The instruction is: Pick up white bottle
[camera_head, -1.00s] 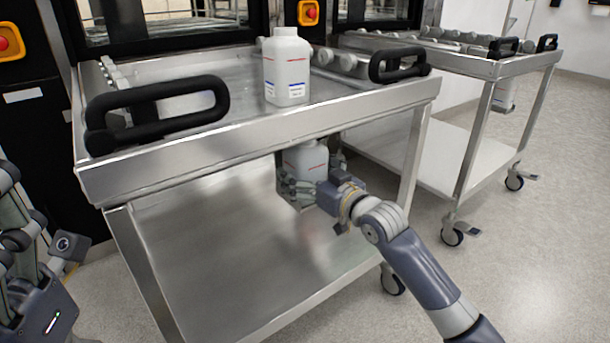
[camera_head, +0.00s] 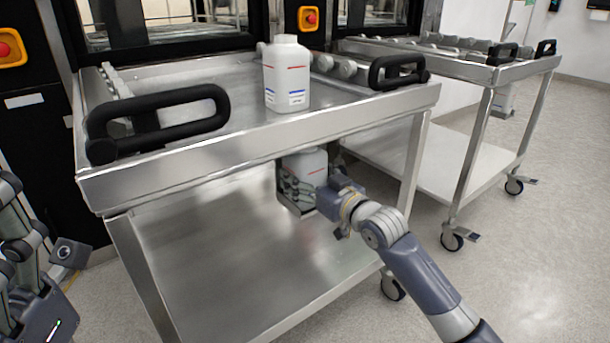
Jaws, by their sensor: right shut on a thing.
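One white bottle (camera_head: 287,75) with red and blue label marks stands upright on the top of the near steel cart (camera_head: 240,138). A second white bottle (camera_head: 308,165) is under the cart's top, above the lower shelf, and the top's front edge hides its upper part. My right gripper (camera_head: 300,190) is shut on this second bottle, with its fingers along the bottle's side. My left gripper (camera_head: 38,270) shows only in part at the lower left edge, and its fingers cannot be made out well.
Black handles (camera_head: 160,120) rise from both front corners of the near cart. Its lower shelf (camera_head: 230,255) is bare in front. A second cart (camera_head: 455,65) stands to the right. Washer machines with red stop buttons (camera_head: 308,18) are behind. Open floor lies to the right.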

